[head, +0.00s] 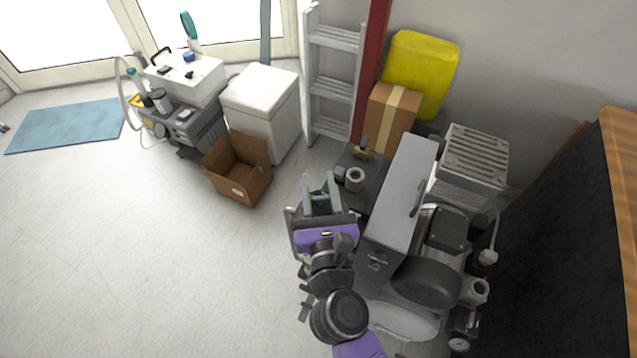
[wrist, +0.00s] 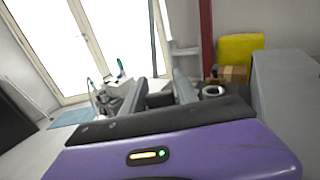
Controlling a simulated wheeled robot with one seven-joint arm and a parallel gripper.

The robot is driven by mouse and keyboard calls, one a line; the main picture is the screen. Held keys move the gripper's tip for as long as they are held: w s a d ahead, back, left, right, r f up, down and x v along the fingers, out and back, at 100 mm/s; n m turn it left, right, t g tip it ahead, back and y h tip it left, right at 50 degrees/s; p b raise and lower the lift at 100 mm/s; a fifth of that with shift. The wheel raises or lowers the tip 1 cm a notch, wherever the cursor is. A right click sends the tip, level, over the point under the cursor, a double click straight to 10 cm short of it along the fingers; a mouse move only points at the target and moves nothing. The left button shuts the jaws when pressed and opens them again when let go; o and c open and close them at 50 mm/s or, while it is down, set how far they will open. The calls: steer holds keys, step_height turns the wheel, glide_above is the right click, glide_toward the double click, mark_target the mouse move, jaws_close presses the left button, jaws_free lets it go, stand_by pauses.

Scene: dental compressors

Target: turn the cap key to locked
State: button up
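My gripper (head: 320,184) is in the middle of the head view, just left of the compressor unit. Its two grey fingers stand apart with nothing seen between them; they also show apart in the wrist view (wrist: 159,90). A small brass fitting with a dark upright piece (head: 362,153) sits on a dark surface beyond my gripper, to the right. A grey ring-topped cylinder (head: 355,179) stands nearer, right of my fingers; it also shows in the wrist view (wrist: 213,91). I cannot tell for sure which part is the cap key, or how it is turned.
A long grey housing (head: 400,195) with a handle stands close right of my gripper, with compressor parts beyond it. An open cardboard box (head: 238,168) and a white cabinet (head: 262,103) stand to the left. A ladder (head: 334,85) leans behind.

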jaws_close()
steer(key=shift+f+h+b, duration=0.1)
steer(key=shift+h+b, duration=0.2)
steer(key=shift+b, duration=0.05)
steer(key=m+h+b, duration=0.1)
steer(key=h, duration=0.1)
steer(key=m+h+b, duration=0.1)
steer(key=shift+d+m+h, duration=0.3)
steer(key=shift+m+h, duration=0.1)
steer(key=shift+s+d+m+g+h+b, duration=0.1)
steer(key=shift+d+m+g+h+b, duration=0.25)
steer(key=shift+m+h, duration=0.65)
steer(key=shift+w+d+m+g+h+b, duration=0.1)
steer(key=shift+m+h+b, duration=0.45)
steer(key=shift+h, duration=0.85)
steer(key=shift+s+d+m+g+h+b, duration=0.1)
steer(key=shift+d+m+g+h+b, duration=0.2)
steer(key=shift+m+h, duration=0.75)
steer(key=shift+h, duration=0.35)
steer(key=shift+o, duration=2.4)
jaws_free()
